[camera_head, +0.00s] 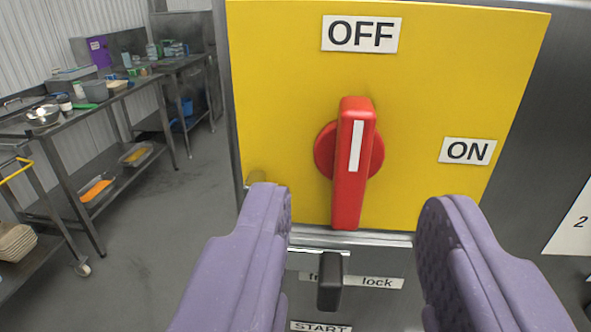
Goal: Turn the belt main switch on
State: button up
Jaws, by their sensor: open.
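The red main switch (346,190) is on a yellow panel (420,80) in front of me. Its long handle stands upright, with the white stripe pointing up toward the OFF label (361,34). The ON label (467,151) is to the right of the switch. My gripper (352,205) is open, with one purple finger at the lower left of the handle and the other at the lower right. A gap shows between each finger and the handle in the picture. Whether the fingertips reach as deep as the handle, I cannot tell.
Steel tables (60,131) with bowls and containers stand at the left. Grey floor (160,235) between them and the panel is clear.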

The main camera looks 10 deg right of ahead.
aim_at(356, 150)
jog(key=x, duration=0.6)
jog(key=shift+w+d, duration=0.2)
jog(key=shift+w, duration=0.1)
grip_shut()
